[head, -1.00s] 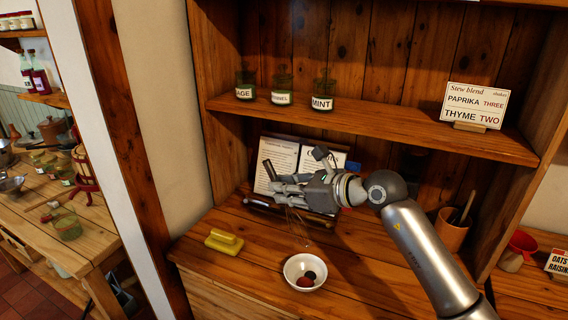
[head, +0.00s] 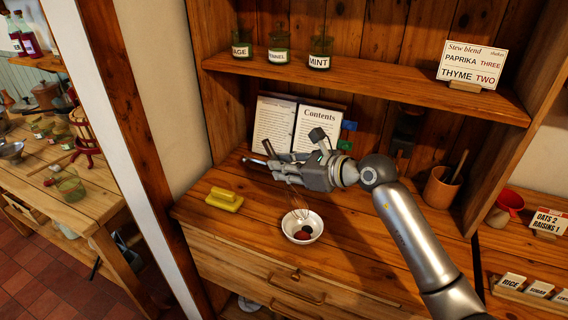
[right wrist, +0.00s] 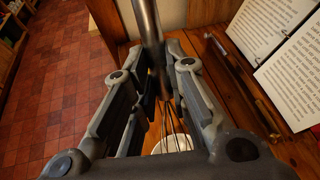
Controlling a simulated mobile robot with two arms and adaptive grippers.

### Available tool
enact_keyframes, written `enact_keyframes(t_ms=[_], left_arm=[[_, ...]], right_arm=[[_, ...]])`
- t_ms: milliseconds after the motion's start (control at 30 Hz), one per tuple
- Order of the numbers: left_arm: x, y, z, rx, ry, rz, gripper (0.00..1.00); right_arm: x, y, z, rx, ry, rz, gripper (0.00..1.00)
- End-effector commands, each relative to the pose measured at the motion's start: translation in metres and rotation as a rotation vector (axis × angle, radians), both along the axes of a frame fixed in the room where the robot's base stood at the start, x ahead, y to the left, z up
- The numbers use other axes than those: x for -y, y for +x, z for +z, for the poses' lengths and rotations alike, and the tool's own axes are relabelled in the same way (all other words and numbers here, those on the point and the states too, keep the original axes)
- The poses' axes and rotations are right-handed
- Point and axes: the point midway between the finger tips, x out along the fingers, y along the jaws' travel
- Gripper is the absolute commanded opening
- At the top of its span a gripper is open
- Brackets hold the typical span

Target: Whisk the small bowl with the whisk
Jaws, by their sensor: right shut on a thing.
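The small white bowl (head: 291,233) stands on the wooden counter and holds a dark and a reddish round thing. My right gripper (head: 284,167) is shut on the whisk, behind and above the bowl in the head view. The whisk's grey handle (right wrist: 148,22) rises between the fingers in the right wrist view. Its wires (head: 294,202) hang down at the bowl's back rim in the head view. In the right wrist view the bowl (right wrist: 180,143) shows partly behind the wires. I cannot tell whether the wires touch the bowl or its contents. My left gripper is not in view.
An open book (head: 273,125) stands behind my gripper. A brown pot with a utensil (head: 439,190) stands right. A shelf with jars (head: 320,53) overhangs the back. The counter's front is clear.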

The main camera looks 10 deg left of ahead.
Motion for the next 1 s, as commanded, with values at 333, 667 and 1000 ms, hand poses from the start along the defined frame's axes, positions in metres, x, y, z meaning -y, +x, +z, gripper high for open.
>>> enact_keyframes(t_ms=[333,667,1000], left_arm=[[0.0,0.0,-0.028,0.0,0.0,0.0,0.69],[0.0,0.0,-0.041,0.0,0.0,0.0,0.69],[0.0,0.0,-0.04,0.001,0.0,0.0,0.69]], right_arm=[[0.0,0.0,-0.036,0.0,-0.001,0.0,0.0],[0.0,0.0,-0.052,0.0,0.001,0.0,0.0],[0.0,0.0,-0.052,0.0,0.001,0.0,0.0]])
